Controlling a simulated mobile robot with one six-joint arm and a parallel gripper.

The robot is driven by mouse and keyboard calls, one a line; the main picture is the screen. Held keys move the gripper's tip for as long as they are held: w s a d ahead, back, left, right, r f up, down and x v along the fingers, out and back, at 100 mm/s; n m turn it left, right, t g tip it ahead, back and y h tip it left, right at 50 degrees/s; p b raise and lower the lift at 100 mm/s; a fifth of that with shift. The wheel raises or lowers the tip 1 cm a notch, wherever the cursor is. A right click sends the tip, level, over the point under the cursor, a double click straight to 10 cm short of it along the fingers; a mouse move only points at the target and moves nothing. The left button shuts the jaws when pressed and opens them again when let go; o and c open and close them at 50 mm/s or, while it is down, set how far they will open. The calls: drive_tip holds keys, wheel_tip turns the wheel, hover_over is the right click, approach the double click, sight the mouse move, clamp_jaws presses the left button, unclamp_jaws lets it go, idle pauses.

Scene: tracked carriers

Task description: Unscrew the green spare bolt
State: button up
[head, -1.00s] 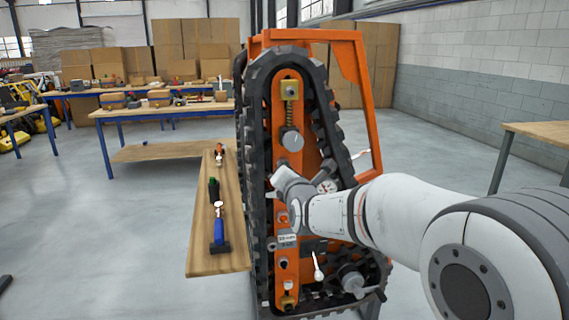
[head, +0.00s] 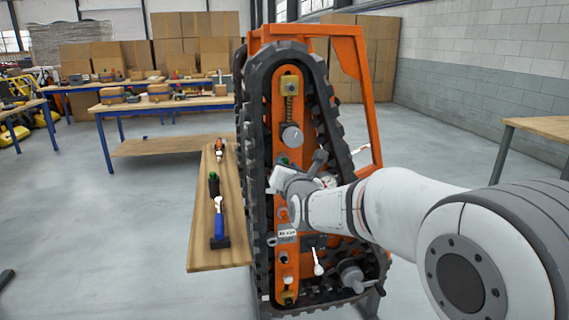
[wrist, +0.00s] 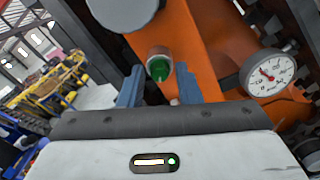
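The green spare bolt (wrist: 159,69) sits in a pale round collar on the orange plate of the tracked carrier. It also shows as a small green spot (head: 284,161) in the head view, just above my gripper (head: 282,179). In the wrist view my gripper (wrist: 159,82) is open, with one blue-grey finger on each side of the bolt's lower part. Gaps show between the fingers and the bolt. I cannot tell how far the fingertips are from the plate.
A pressure gauge (wrist: 270,73) is close on the right in the wrist view. A grey round knob (head: 292,137) sits above the bolt. The black track (head: 255,190) surrounds the plate. A wooden board (head: 205,245) with tools stands at left.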

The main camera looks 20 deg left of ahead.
drive_tip(key=m+b, duration=1.5)
drive_tip(key=m, duration=1.3)
drive_tip(key=shift+m, duration=0.4)
drive_tip(key=shift+c, duration=0.3)
clamp_jaws()
